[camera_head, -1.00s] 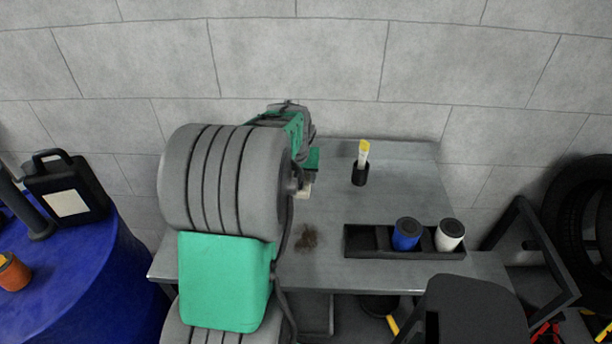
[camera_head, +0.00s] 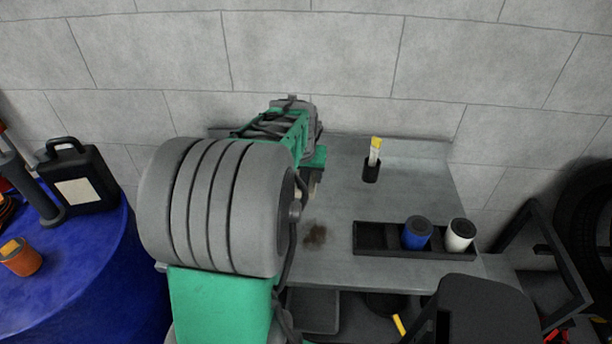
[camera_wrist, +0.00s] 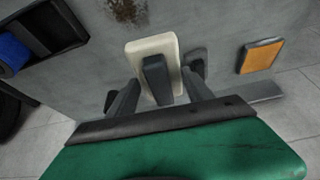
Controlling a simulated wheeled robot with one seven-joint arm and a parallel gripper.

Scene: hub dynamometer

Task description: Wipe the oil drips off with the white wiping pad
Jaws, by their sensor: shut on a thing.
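The white wiping pad (camera_wrist: 152,47) is in my gripper (camera_wrist: 158,82), which is shut on the pad's dark grip. In the head view, a small pale part of the pad (camera_head: 313,188) shows beside my arm, above the bench; the rest is hidden. The oil drips (camera_head: 315,235) are a brown, speckled patch on the grey bench top, in front of and apart from the pad. They also show at the top edge of the wrist view (camera_wrist: 130,10). From these views I cannot tell the exact height of the pad over the bench.
A dark tray (camera_head: 375,240) on the bench holds a blue can (camera_head: 417,233) and a white can (camera_head: 460,235). An orange rectangular item (camera_wrist: 260,56) shows in the wrist view. A blue drum (camera_head: 90,275) stands left.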

